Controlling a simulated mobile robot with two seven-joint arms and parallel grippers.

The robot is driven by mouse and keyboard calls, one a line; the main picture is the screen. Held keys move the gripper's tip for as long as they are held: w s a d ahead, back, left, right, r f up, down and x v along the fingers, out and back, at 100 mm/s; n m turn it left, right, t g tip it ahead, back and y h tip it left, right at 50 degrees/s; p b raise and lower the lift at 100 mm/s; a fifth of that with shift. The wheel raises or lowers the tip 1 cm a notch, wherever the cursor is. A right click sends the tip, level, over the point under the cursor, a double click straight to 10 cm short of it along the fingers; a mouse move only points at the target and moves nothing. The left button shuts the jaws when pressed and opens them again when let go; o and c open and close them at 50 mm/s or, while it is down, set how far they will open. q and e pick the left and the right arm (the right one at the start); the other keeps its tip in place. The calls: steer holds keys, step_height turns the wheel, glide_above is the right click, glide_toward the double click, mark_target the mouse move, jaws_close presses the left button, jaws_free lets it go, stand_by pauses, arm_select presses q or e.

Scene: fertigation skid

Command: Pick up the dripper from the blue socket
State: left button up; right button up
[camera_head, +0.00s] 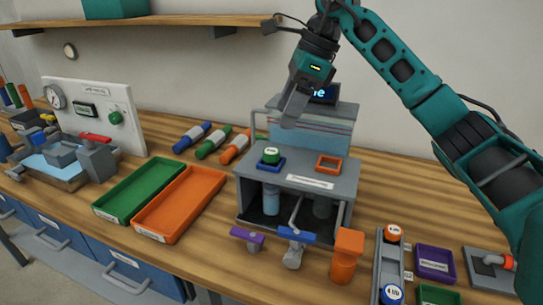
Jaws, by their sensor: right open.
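The dripper (271,155), green with a white face or band on top, sits in the blue socket (265,168) on top of the grey skid stand. My right gripper (291,117) hangs above and slightly right of the dripper, pointing down. It is open and empty, apart from the dripper in the picture. Its fingers overlap in this view, so the gap between them is hard to see. My left gripper is not in view.
An empty orange socket (330,165) sits right of the blue one. Behind stands a tank with a screen (324,95). Coloured valve handles (297,235) project in front. Green (140,188) and orange (180,204) trays lie left; a rail with round pieces (392,262) lies right.

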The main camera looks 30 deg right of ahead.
mark_target(272, 151)
steer(key=x, duration=0.3)
steer(key=shift+w+a+f, duration=0.1)
steer(key=shift+a+f, duration=0.05)
steer(key=shift+f, duration=0.2)
steer(key=shift+d+x, duration=0.15)
steer(key=shift+x, duration=1.2)
steer(key=shift+d+x, duration=0.2)
steer(key=shift+x, duration=1.15)
steer(key=shift+f, duration=0.15)
steer(key=shift+c, duration=0.2)
steer(key=c, duration=1.2)
steer(key=shift+o, duration=0.2)
